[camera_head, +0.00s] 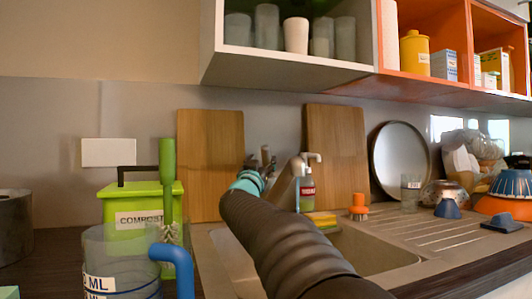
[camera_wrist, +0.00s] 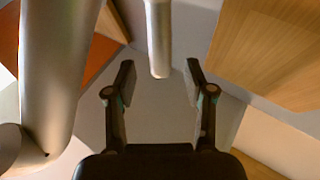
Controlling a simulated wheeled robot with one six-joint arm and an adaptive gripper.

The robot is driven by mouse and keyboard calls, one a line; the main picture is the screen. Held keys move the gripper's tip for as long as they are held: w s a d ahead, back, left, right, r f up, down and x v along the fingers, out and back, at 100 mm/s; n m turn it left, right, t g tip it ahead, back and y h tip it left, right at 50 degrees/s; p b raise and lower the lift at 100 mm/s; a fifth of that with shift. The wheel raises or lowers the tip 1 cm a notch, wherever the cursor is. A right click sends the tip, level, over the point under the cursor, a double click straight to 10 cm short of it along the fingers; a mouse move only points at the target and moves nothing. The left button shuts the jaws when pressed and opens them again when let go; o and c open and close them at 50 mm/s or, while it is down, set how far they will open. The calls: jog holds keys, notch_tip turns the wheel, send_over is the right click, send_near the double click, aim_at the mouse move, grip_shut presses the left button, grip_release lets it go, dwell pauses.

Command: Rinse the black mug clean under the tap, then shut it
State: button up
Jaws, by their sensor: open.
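The metal tap (camera_head: 284,186) stands at the back of the sink (camera_head: 375,247), partly hidden by my arm in the head view. My gripper (camera_head: 262,160) is at the tap. In the wrist view my gripper (camera_wrist: 159,82) is open, with its two fingers apart. A thin metal rod (camera_wrist: 158,40), which looks like the tap's lever, hangs in line with the gap between the fingertips, apparently touching neither. A thick metal tube (camera_wrist: 62,65), likely the tap's body, is at the left. I cannot make out the black mug in either view; my arm hides part of the sink.
Two wooden boards (camera_head: 210,150) lean on the wall behind. A soap bottle (camera_head: 306,190), a sponge (camera_head: 320,219) and an orange-topped brush (camera_head: 358,207) stand at the sink's back edge. A green compost bin (camera_head: 130,205) and a clear jug (camera_head: 118,255) are at left. Open cabinets (camera_head: 290,62) hang above.

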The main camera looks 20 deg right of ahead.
aim_at(265, 156)
jog(key=p+x, duration=0.1)
jog(key=x, duration=0.4)
jog(key=shift+w+d+r, duration=0.15)
jog(key=shift+w+d, duration=0.05)
jog(key=shift+w, duration=0.1)
grip_shut()
